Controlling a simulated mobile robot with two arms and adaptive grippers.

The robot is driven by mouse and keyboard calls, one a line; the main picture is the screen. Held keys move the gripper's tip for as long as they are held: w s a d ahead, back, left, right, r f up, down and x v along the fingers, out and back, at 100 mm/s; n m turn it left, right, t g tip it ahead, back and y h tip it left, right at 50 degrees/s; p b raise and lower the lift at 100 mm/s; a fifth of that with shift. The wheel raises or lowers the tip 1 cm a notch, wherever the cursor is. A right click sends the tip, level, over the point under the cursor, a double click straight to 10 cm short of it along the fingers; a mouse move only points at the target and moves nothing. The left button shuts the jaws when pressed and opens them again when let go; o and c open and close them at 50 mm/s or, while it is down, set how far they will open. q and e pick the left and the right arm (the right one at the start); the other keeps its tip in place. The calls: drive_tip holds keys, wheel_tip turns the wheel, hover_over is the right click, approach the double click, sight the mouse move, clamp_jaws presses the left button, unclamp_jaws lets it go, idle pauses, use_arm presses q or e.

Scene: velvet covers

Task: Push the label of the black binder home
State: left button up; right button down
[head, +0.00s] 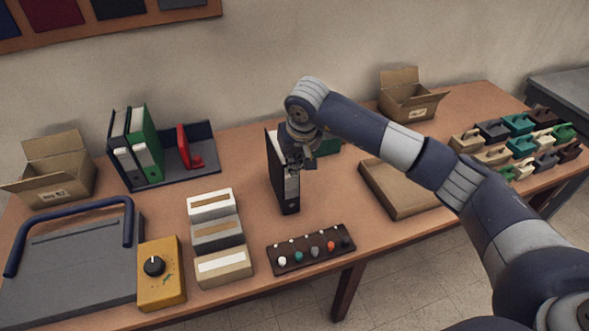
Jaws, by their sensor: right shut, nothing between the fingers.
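The black binder (289,204) stands upright near the middle of the table, its narrow spine facing the front edge. A pale label strip (292,186) shows on the spine below my gripper. How far the label sits in its holder is too small to tell. My right gripper (297,165) is shut and empty, at the upper part of the binder's spine. It hides the top of the spine, and I cannot tell whether it touches the label. My left gripper is not in view.
A rack (203,148) at the back left holds binders and a red item (184,148). A knob strip (311,249) lies just in front of the binder. Stacked boxes (213,205) stand left of it, a brown tray (404,188) right. Open cartons (54,185) (408,101) stand at the back.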

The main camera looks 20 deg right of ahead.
drive_tip(key=shift+g, duration=0.5)
drive_tip(key=f, duration=0.1)
drive_tip(key=s+f, duration=0.2)
drive_tip(key=f, duration=0.1)
drive_tip(key=s, duration=0.1)
drive_tip(key=s+r, duration=0.1)
drive_tip(key=shift+s+d, duration=0.1)
drive_tip(key=shift+s, duration=0.25)
drive_tip(key=w+v, duration=0.1)
drive_tip(key=v, duration=0.9)
drive_tip(key=shift+w+r+t+p, duration=0.2)
drive_tip(key=shift+r+t+p, duration=0.1)
